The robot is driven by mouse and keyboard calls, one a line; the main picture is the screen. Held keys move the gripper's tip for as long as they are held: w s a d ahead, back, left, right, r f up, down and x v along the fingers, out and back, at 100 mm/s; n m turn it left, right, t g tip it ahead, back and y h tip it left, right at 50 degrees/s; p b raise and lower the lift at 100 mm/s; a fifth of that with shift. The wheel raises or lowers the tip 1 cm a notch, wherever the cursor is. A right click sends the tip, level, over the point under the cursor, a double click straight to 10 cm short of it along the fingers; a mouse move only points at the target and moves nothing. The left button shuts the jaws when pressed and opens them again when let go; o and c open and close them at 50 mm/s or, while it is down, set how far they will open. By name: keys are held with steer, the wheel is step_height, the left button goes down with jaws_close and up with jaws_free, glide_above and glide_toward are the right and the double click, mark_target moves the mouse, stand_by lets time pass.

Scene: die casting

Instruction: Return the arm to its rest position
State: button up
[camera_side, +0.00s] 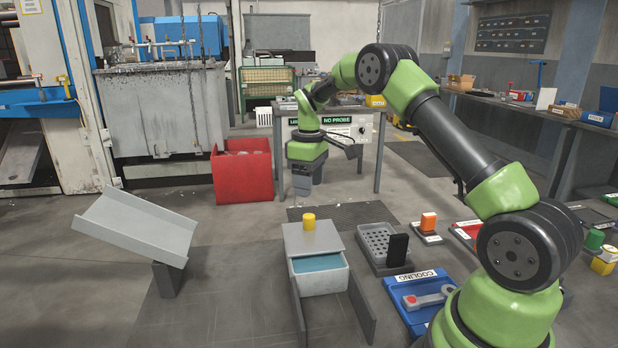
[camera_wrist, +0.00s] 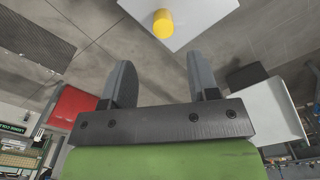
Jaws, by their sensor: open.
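My gripper (camera_side: 302,188) hangs from my green and black arm above the floor, at the middle of the side view. It is behind and above the grey-lidded bin and touches nothing there. In the wrist view my gripper (camera_wrist: 163,78) shows two grey fingers standing apart with nothing between them. My arm is bent, reaching from its base at the lower right up and over to the left.
A bin (camera_side: 318,280) with a grey lid and yellow knob (camera_side: 309,221) stands in front. A sloped grey chute (camera_side: 135,228) is left, a red box (camera_side: 243,172) behind. A perforated tray (camera_side: 377,243) and blue cooling tray (camera_side: 397,290) are right.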

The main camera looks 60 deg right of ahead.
steer(key=shift+r, duration=0.55)
steer(key=shift+a+r, duration=0.15)
steer(key=shift+r, duration=0.1)
steer(key=s+a+r+m+t, duration=0.35)
steer(key=s+a+r, duration=0.45)
steer(key=a+r, duration=0.4)
steer(key=s+a+m+t+y, duration=0.1)
steer(key=s+a+t, duration=0.1)
steer(key=s, duration=0.5)
steer(key=s+a+r+m+t+y, duration=0.1)
steer(key=s+a, duration=0.3)
steer(key=s, duration=0.4)
steer(key=shift+a+r+m+t, duration=0.15)
steer(key=shift+a+m+t, duration=0.2)
steer(key=shift+a, duration=0.05)
